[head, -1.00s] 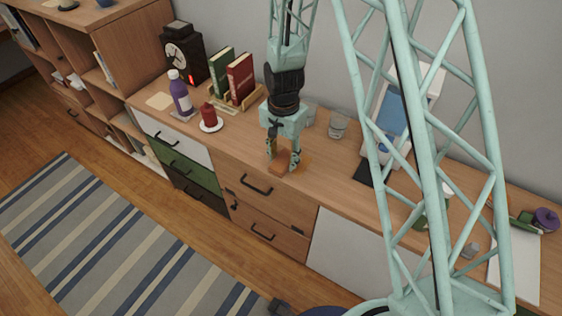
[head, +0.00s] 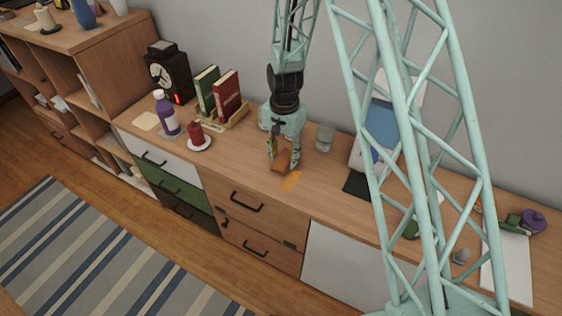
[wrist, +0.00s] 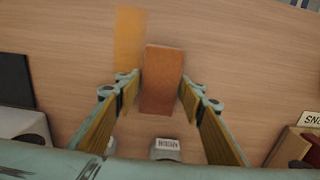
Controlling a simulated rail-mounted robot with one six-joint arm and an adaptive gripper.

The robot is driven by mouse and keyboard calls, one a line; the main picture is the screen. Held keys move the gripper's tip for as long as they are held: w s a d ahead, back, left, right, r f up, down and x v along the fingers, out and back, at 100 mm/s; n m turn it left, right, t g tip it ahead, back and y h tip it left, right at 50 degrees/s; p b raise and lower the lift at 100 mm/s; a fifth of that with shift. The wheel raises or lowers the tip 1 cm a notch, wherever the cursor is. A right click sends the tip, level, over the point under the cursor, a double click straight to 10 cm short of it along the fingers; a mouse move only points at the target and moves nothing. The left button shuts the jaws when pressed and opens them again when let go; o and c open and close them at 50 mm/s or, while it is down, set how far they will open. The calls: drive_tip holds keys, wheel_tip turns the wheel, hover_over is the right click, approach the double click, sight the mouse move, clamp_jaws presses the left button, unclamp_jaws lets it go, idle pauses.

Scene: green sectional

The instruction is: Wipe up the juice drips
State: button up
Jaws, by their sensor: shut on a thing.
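My gripper (head: 283,158) is shut on a brown-orange sponge-like block (head: 284,159), low over the wooden cabinet top. In the wrist view the block (wrist: 162,80) sits between the two fingertips (wrist: 160,88). A flat orange juice patch (head: 291,180) lies on the cabinet top, just in front of the block in the head view. The patch (wrist: 129,38) also shows beside the block's far end in the wrist view. I cannot tell whether the block touches the surface.
A red candle (head: 196,134) on a white dish, a purple bottle (head: 166,113) and books (head: 227,95) in a rack stand left. A dark flat pad (head: 357,184) lies right. The top's front strip is clear.

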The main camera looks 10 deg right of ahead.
sight(283, 158)
wheel_tip(283, 158, up, 4)
drive_tip(key=shift+s+p, duration=0.15)
drive_tip(key=shift+p, duration=0.4)
drive_tip(key=shift+r, duration=0.2)
drive_tip(key=shift+r+p, duration=0.45)
drive_tip(key=shift+r, duration=0.45)
drive_tip(key=shift+r+p, duration=0.45)
drive_tip(key=shift+r, duration=0.65)
drive_tip(key=shift+a, duration=0.1)
drive_tip(key=s+a+f, duration=0.1)
drive_tip(key=s+a, duration=0.2)
drive_tip(key=s+a+f+b, duration=0.1)
drive_tip(key=s+a, duration=0.2)
drive_tip(key=a, duration=0.1)
drive_tip(key=s+a+f, duration=0.1)
drive_tip(key=s+a, duration=0.2)
drive_tip(key=s, duration=0.1)
drive_tip(key=shift+a, duration=0.4)
drive_tip(key=w+a, duration=0.1)
drive_tip(key=w, duration=0.3)
drive_tip(key=w+a+f, duration=0.1)
drive_tip(key=w+a, duration=0.1)
drive_tip(key=w, duration=0.3)
drive_tip(key=w+a, duration=0.2)
drive_tip(key=w, duration=0.3)
drive_tip(key=shift+a+f, duration=0.25)
